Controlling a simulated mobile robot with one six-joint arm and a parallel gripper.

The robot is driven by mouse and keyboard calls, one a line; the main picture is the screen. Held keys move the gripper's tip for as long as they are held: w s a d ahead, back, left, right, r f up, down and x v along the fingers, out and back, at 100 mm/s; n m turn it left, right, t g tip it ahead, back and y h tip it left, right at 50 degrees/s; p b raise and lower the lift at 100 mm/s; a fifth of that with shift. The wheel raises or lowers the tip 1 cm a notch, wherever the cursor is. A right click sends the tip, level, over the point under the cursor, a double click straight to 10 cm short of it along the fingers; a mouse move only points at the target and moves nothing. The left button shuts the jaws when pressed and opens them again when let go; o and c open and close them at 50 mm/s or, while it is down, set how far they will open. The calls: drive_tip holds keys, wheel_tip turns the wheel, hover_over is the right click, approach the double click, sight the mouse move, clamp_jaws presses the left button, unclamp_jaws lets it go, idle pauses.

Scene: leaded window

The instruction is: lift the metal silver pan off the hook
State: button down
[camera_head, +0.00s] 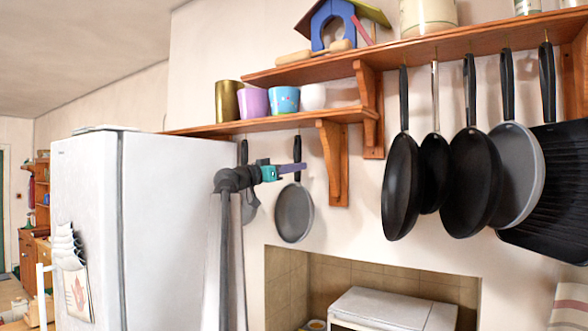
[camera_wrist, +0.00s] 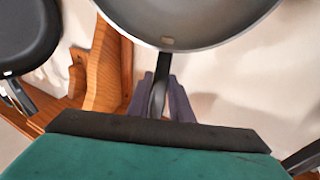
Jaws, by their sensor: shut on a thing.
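The metal silver pan (camera_head: 294,214) hangs upright with its dark handle up, below the lower shelf and left of a wooden bracket. In the wrist view, the pan's grey bowl (camera_wrist: 190,22) fills the top edge and its black handle runs down between my fingers. My gripper (camera_head: 293,168) reaches across the handle from the left. Its purple fingers also show in the wrist view (camera_wrist: 161,100), shut on the handle from both sides. The hook at the handle's top is too small to make out.
Another pan (camera_head: 249,207) hangs just left, partly behind my arm. The bracket (camera_head: 333,165) stands close on the right. The lower shelf (camera_head: 285,122) above carries several cups. Several dark pans (camera_head: 402,188) hang farther right. A white fridge (camera_head: 160,220) stands left.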

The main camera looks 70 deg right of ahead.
drive_tip(key=shift+r, duration=0.8)
idle(0.4)
drive_tip(key=shift+r+b+v, duration=0.1)
drive_tip(key=shift+b+v, duration=0.15)
drive_tip(key=shift+v, duration=0.4)
drive_tip(key=shift+r+b+v, duration=0.15)
drive_tip(key=shift+b+v, duration=0.05)
drive_tip(key=shift+v, duration=0.5)
idle(1.2)
